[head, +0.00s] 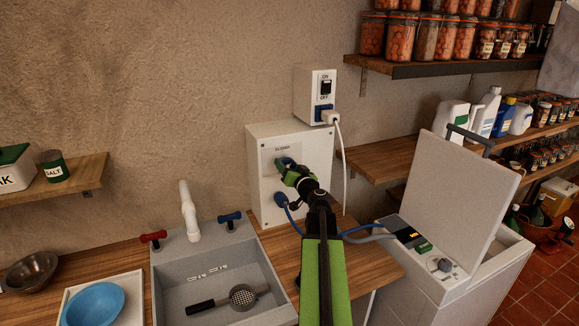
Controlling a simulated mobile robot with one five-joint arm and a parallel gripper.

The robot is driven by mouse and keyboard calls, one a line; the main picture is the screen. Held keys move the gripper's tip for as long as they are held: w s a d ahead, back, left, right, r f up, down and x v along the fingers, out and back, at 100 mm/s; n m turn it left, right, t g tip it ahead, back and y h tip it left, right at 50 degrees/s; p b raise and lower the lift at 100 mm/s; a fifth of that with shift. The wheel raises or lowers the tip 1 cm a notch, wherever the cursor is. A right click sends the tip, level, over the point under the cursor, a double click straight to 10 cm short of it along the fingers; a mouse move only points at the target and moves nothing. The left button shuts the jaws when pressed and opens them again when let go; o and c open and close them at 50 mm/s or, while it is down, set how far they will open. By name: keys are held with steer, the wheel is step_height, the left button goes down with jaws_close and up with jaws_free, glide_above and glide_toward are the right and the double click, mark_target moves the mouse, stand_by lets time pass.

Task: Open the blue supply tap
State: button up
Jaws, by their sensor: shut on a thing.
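The blue supply tap (285,162) is on the front of a white wall box (261,150), under a label that seems to read CLOSED. My green and black gripper (286,170) is at the box front and shut on the blue tap. The gripper hides most of the tap, so how its handle is turned cannot be told. Below it, a blue hose fitting (281,200) joins a blue hose that runs right toward a white appliance.
A grey sink (165,290) with a white spout, a red-handled tap (153,237) and another blue-handled tap (230,217) is at lower left. A white switch box (312,97) with a plugged cord hangs above right. The white appliance (470,265) has its lid raised.

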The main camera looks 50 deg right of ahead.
steer(key=shift+s+n, duration=0.1)
steer(key=shift+n, duration=0.9)
steer(key=shift+d, duration=0.1)
steer(key=o, duration=1.4)
